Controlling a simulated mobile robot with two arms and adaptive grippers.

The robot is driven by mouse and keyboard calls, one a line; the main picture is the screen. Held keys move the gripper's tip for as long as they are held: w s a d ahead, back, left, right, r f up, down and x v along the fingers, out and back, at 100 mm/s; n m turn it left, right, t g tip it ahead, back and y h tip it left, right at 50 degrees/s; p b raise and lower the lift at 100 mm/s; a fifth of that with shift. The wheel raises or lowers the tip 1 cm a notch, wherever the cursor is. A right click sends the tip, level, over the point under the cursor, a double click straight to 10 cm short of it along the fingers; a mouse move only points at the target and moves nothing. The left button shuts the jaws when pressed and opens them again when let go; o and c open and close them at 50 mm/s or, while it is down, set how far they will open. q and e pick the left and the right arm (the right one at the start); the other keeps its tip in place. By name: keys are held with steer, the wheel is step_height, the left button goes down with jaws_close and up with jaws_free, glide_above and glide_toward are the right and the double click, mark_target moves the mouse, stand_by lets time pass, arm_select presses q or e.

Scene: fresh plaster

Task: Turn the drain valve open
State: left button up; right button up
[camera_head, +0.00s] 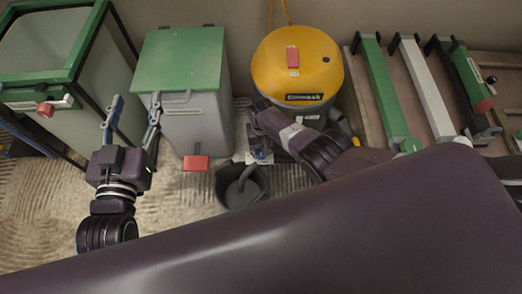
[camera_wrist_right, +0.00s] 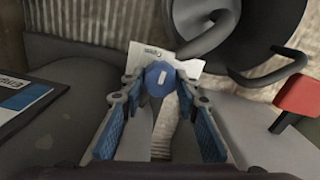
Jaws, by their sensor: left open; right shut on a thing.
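The drain valve's round blue knob (camera_wrist_right: 159,77) with a white mark shows in the right wrist view, in front of a white plate (camera_wrist_right: 146,54). My right gripper (camera_wrist_right: 157,84) is shut on the knob, with one blue-padded finger on each side. In the head view my right gripper (camera_head: 260,150) is low at the front of the yellow drum-shaped machine (camera_head: 298,65); the knob is hard to make out there. A grey spout (camera_wrist_right: 208,38) reaches over a dark bucket (camera_head: 226,198). My left gripper (camera_head: 136,100) is open and empty, in front of the grey bin.
A grey bin (camera_head: 195,122) with a green lid and red pedal (camera_head: 196,163) stands left of the machine. A green-framed cabinet (camera_head: 45,82) is at far left. Green and white beams (camera_head: 385,95) lie at right. Rough plaster-coloured floor (camera_head: 50,225) is clear at lower left.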

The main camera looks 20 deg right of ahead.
mark_target(261, 152)
steer(key=shift+s+a+n, duration=0.15)
steer(key=shift+n, duration=0.25)
steer(key=o, duration=1.2)
steer(key=shift+c, duration=0.2)
steer(key=shift+r, duration=0.1)
step_height(261, 152, up, 12)
stand_by(0.6)
